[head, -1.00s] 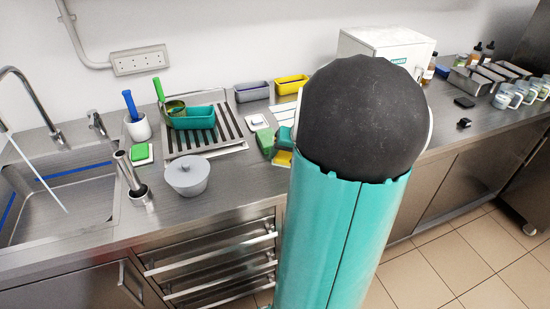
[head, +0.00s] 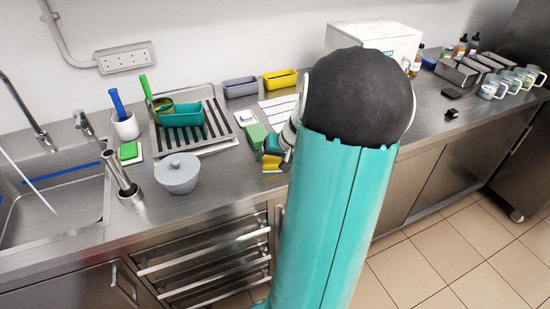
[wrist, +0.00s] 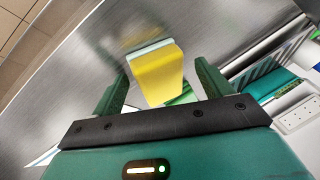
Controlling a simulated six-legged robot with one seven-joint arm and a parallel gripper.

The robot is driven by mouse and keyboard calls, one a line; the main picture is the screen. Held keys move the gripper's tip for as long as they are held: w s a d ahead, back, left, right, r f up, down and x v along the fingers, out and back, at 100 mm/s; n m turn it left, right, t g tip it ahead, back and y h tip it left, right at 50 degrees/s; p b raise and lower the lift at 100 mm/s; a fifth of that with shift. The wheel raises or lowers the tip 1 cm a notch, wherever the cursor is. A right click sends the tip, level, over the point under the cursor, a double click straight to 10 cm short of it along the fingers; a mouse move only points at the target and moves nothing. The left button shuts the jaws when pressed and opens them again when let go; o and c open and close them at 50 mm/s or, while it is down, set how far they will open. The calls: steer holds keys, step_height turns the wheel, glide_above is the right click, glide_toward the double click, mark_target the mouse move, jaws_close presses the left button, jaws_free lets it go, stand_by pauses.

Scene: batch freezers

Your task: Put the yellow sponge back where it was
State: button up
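The yellow sponge (head: 272,164) is near the counter's front edge, in front of a green block (head: 256,134). In the wrist view the yellow sponge (wrist: 160,78) has a pale layer along its far edge and sits between my gripper's two green fingers. My gripper (wrist: 161,68) is open, with a narrow gap on each side of the sponge. In the head view my gripper (head: 274,146) is at the sponge, its fingers partly hidden. I cannot tell whether the sponge rests on the counter.
A grey lidded pot (head: 178,176) and a green sponge on a white dish (head: 129,152) are left. A drainer (head: 218,129) holds a teal tub (head: 183,115). Grey (head: 240,88) and yellow (head: 280,80) tubs stand behind. Counter between pot and sponge is clear.

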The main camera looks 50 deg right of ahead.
steer(key=shift+r, duration=0.3)
steer(key=v, duration=1.1)
steer(key=shift+s+r, duration=0.25)
steer(key=shift+r, duration=0.1)
stand_by(0.7)
